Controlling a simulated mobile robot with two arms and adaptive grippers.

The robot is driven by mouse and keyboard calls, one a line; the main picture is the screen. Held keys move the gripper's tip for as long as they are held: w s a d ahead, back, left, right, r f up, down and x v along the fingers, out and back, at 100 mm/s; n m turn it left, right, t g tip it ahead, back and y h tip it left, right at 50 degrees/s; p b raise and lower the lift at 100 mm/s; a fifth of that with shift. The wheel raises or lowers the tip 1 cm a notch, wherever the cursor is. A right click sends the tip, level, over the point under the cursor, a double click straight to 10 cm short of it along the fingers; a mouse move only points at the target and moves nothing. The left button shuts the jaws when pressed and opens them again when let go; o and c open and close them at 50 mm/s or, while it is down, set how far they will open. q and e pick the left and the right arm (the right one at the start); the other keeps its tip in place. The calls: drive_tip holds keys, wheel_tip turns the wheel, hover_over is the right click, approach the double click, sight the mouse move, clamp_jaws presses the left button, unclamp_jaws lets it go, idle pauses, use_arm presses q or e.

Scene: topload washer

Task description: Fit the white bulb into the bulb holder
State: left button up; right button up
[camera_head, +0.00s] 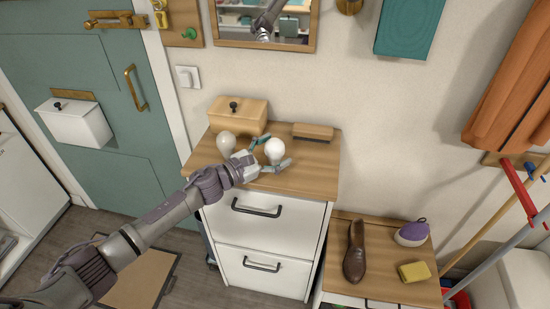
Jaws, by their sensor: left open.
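The white bulb (275,147) is on the wooden top of the white drawer cabinet. My left gripper (271,153) reaches in from the left and is open, one finger on the far side of the white bulb and one on the near side. I cannot tell whether the fingers touch it. A second, greyer bulb (226,140) stands just left of the gripper. No bulb holder can be made out with certainty. My right gripper is not in view.
A wooden box (239,114) and a brush-like block (312,131) sit at the back of the cabinet top (318,175). A mirror (267,22) hangs above. A lower bench (382,275) at right holds a shoe (354,252), a purple-white item (412,233) and a yellow sponge (414,271).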

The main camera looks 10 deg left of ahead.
use_arm(q)
drive_tip(key=c, duration=1.3)
drive_tip(key=shift+r, duration=0.1)
